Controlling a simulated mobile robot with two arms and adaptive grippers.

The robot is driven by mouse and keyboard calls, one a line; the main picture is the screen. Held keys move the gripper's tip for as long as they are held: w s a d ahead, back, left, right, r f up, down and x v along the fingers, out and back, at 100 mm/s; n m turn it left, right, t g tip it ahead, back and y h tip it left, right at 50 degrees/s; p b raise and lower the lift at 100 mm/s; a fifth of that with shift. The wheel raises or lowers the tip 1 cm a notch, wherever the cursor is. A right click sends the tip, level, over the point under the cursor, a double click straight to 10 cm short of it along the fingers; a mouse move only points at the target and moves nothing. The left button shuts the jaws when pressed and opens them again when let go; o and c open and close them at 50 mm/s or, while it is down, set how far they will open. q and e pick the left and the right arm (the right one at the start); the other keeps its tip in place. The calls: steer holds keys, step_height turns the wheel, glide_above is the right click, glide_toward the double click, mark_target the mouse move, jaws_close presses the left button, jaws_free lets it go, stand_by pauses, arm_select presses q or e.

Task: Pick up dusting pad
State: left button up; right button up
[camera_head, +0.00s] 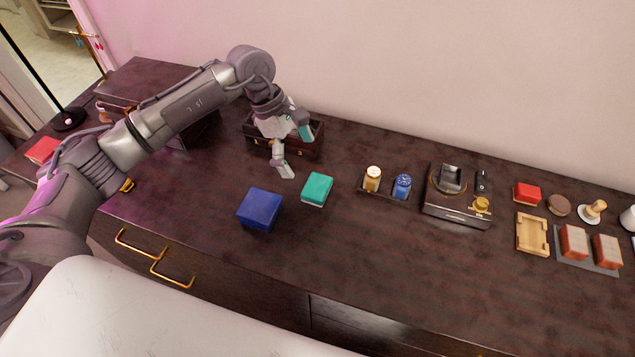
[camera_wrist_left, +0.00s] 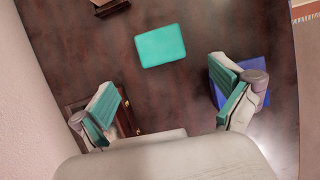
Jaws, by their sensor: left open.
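The likely dusting pad is a teal, white-edged block (camera_head: 317,188), lying flat on the dark dresser top just right of a blue box. It also shows whole in the left wrist view as a teal rectangle (camera_wrist_left: 161,46), ahead of the fingertips and between their lines. My left gripper (camera_head: 296,151) is open and empty, above the dresser behind the teal pad and apart from it. In the left wrist view, its two teal-padded fingers (camera_wrist_left: 167,92) are spread wide. My right gripper is not in view.
The blue box (camera_head: 260,208) stands close left of the pad. A dark wooden box (camera_head: 257,148) is beneath my left gripper. A small tray (camera_head: 374,194) with two jars and a watch stand (camera_head: 456,216) are to the right. The dresser front of the pad is clear.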

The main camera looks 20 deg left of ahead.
mark_target(316, 185)
arm_select(q)
steer(key=x, duration=0.3)
steer(key=shift+d+f, duration=0.2)
steer(key=shift+f, duration=0.1)
steer(key=shift+d+f+p, duration=0.3)
steer(key=shift+f+p, duration=0.1)
steer(key=shift+p, duration=0.2)
steer(key=p+x, duration=0.1)
steer(key=x, duration=0.2)
steer(key=shift+s+d+f, duration=0.1)
steer(key=shift+d+f, duration=0.3)
steer(key=shift+f, duration=0.25)
steer(key=shift+c, duration=0.3)
steer(key=c, duration=1)
